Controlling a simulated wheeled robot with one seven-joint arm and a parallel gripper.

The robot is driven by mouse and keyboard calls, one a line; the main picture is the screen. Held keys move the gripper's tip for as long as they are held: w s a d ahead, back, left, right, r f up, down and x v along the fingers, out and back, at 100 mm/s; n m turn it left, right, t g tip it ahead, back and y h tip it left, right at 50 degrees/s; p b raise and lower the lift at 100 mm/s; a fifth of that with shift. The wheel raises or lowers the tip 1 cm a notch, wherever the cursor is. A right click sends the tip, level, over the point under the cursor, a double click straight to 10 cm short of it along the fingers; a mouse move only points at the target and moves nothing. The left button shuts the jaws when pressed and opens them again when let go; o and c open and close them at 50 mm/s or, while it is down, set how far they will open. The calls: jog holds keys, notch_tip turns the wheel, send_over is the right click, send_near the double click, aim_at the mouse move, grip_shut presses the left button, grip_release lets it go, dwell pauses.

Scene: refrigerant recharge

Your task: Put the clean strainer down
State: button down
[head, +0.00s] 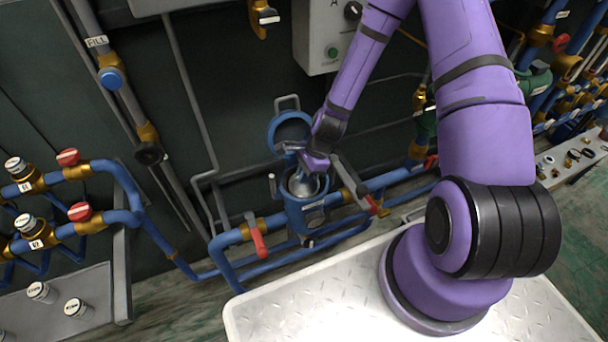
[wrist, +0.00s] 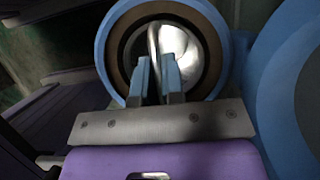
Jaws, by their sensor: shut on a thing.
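The clean strainer is a shiny silver piece with a bail handle, seen in the wrist view (wrist: 182,48) and in the head view (head: 303,184). It sits at the round mouth of the blue strainer housing (head: 308,217), whose hinged lid (head: 291,131) stands open behind. In the wrist view the housing's blue rim (wrist: 112,38) and dark inner ring surround the strainer. My gripper (wrist: 160,78) is shut on the strainer's handle, its blue fingers either side of it. It also shows over the housing in the head view (head: 311,170). The strainer's lower part is hidden inside the housing.
Blue pipes with red-handled valves (head: 258,243) run on both sides of the housing. A grey control box (head: 326,38) hangs above. A shelf (head: 70,300) with small white-topped jars stands at the lower left. A bench with small fittings (head: 573,160) is at the right.

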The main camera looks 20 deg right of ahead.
jog(key=c, duration=1.2)
grip_release()
jog(key=shift+c, duration=0.2)
jog(key=s+d+r+n+h, duration=0.1)
jog(key=d+r+n, duration=0.2)
jog(key=r, duration=0.9)
jog(key=d+r+n+h, duration=0.1)
jog(key=d+r+n, duration=0.2)
jog(key=r, duration=0.9)
jog(key=s+r+n+t+h, duration=0.1)
jog(key=s+r+n+t, duration=0.1)
jog(key=s+r+n, duration=0.4)
jog(key=s+r+n+t+h, duration=0.1)
jog(key=s+r+n+t, duration=0.2)
jog(key=s+r, duration=1.1)
notch_tip(320, 180, up, 5)
jog(key=d+n, duration=0.1)
jog(key=n, duration=0.2)
jog(key=shift+h, duration=0.3)
